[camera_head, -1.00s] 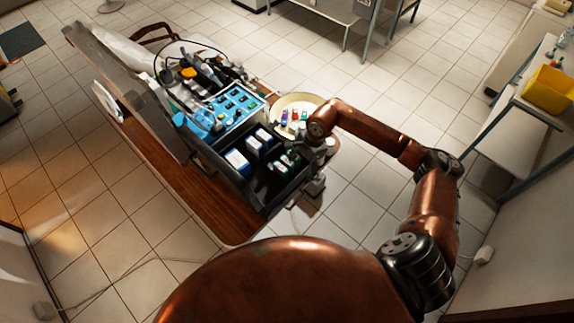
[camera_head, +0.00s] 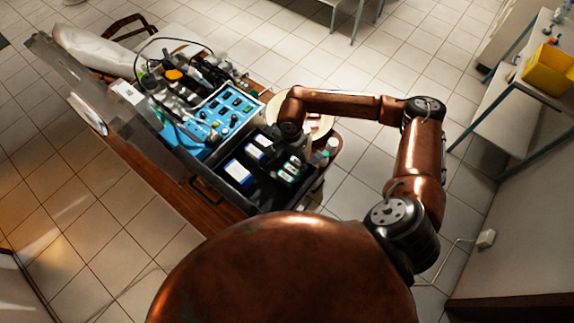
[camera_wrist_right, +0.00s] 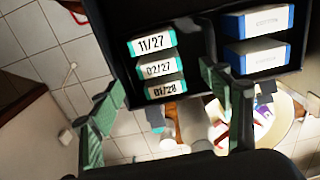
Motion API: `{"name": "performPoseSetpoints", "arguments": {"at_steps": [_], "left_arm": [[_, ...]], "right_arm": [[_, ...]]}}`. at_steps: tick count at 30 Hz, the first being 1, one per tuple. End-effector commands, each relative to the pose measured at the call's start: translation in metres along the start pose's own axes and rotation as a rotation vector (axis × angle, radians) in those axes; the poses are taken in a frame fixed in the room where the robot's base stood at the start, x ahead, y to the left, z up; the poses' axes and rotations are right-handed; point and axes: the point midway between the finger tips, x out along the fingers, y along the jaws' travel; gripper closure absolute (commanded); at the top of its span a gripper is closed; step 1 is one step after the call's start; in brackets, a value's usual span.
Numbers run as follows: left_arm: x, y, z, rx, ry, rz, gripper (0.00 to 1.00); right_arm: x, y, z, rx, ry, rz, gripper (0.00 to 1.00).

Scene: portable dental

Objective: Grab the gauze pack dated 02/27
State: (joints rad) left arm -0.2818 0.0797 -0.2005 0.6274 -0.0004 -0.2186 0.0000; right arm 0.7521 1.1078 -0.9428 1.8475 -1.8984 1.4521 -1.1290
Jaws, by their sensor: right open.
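The gauze pack dated 02/27 (camera_wrist_right: 160,68) is a small white pack with green ends in the right wrist view. It lies in a row between the 11/27 pack (camera_wrist_right: 152,44) and the 01/28 pack (camera_wrist_right: 163,90). The row also shows small in the head view, where the dates cannot be read. My right gripper (camera_wrist_right: 160,82) is open and empty, its greenish fingers spread on either side of the row and apart from the packs. In the head view its fingers are hidden by the wrist. My left gripper is not in view.
The packs lie in a dark drawer (camera_head: 262,197) of the portable dental unit. Blue-and-white boxes (camera_wrist_right: 257,55) stand beside them. A blue control panel (camera_head: 228,112) and handpieces are behind. A round pale tray (camera_head: 325,120) with small items stands past the drawer, partly under my arm.

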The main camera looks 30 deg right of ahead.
Motion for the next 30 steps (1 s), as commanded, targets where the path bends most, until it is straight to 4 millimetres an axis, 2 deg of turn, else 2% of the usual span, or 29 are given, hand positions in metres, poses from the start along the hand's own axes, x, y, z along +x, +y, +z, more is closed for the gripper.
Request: {"name": "performPoseSetpoints", "arguments": {"at_steps": [11,14,18,22,26,30], "left_arm": [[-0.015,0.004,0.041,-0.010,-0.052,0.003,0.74],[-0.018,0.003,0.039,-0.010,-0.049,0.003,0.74],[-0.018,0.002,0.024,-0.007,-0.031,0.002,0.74],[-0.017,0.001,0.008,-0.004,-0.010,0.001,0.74],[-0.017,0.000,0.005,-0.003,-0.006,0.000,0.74],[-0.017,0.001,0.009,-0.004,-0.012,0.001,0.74]], "right_arm": [[0.043,0.001,-0.004,0.000,-0.002,0.005,0.29],[0.058,0.000,-0.006,0.001,-0.002,0.004,0.29],[0.071,0.000,-0.007,0.001,-0.001,0.002,0.29],[0.074,0.000,-0.007,0.000,0.000,0.001,0.29],[0.074,0.000,-0.007,0.000,0.000,0.001,0.29],[0.074,0.000,-0.007,0.000,0.000,0.001,0.39]]}}
